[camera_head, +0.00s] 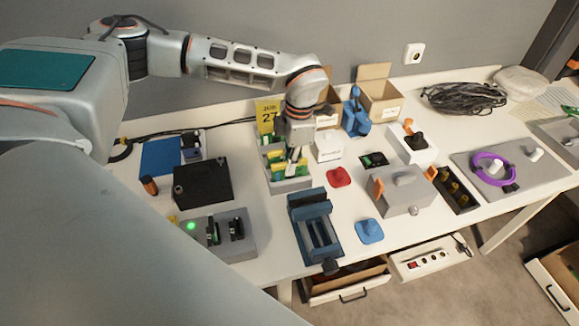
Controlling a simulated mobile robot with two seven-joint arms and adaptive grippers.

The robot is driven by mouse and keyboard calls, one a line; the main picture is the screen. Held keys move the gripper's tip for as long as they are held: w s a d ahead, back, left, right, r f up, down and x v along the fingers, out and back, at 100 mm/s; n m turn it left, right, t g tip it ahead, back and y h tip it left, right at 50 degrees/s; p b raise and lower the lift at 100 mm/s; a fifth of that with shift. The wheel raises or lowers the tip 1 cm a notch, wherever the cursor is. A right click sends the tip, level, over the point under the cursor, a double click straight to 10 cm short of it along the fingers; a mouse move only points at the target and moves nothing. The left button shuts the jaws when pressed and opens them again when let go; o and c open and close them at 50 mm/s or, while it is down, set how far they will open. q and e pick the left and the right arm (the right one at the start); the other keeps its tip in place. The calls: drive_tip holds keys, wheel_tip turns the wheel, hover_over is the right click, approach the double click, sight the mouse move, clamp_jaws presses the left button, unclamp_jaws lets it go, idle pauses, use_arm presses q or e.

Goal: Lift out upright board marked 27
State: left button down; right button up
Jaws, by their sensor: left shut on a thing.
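A yellow card marked 27 (268,115) stands upright behind a grey box (291,184) on the table. The box holds several upright boards in green and yellow (276,160). My left gripper (293,155) reaches down over the box from behind and is shut on one of the boards. The fingertips are small in the picture, and I cannot read any number on the held board. Whether the board is clear of its slot is not visible. My right gripper is not in view.
Beside the box are a white block (328,147), a red piece (339,177) and a black box (203,183). Open cartons (379,96) stand behind. A blue vise-like fixture (314,228) is in front. A grey fixture with a green light (222,234) stands front left.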

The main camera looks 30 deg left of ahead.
use_arm(q)
drive_tip(key=shift+r, duration=0.35)
wheel_tip(320, 180, up, 20)
drive_tip(key=p, duration=0.1)
drive_tip(key=shift+f, duration=0.2)
